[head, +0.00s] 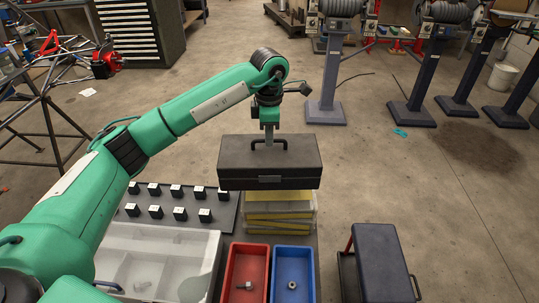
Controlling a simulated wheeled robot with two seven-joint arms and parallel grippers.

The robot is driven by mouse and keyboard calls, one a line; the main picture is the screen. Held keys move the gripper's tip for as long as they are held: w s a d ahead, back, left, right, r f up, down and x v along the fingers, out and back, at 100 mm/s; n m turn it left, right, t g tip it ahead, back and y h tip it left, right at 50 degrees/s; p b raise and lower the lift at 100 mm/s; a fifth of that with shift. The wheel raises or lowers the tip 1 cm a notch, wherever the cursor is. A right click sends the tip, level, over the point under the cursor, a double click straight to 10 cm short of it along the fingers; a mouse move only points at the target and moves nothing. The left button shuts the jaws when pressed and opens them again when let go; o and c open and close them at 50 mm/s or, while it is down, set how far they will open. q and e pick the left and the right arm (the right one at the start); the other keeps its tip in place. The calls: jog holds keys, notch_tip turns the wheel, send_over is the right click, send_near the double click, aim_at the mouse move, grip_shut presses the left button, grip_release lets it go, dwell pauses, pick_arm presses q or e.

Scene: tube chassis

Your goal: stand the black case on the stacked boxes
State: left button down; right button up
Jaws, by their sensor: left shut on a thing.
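My left gripper (269,138) is shut on the handle of the black case (250,158). The case hangs level below the gripper with its latch side towards me. The stacked boxes (279,222), yellowish with pale rims, stand on the table below the case in the picture. The case covers the top and back of the stack, so I cannot tell whether it touches the stack or hangs above it. The case reaches further left than the stack. My right gripper is not in view.
A red bin (232,279) and a blue bin (305,262), each with a small metal part, stand in front of the stack. A dark tray (155,224) with several black blocks lies left. A pale translucent box (208,248) is front left. A dark step stool (381,260) stands right.

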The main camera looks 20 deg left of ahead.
aim_at(269, 149)
pick_arm(q)
jog(key=shift+f, duration=1.95)
notch_tip(269, 149, down, 3)
jog(key=shift+f, duration=0.1)
jog(key=shift+w+f, duration=0.1)
jog(key=shift+f, duration=0.05)
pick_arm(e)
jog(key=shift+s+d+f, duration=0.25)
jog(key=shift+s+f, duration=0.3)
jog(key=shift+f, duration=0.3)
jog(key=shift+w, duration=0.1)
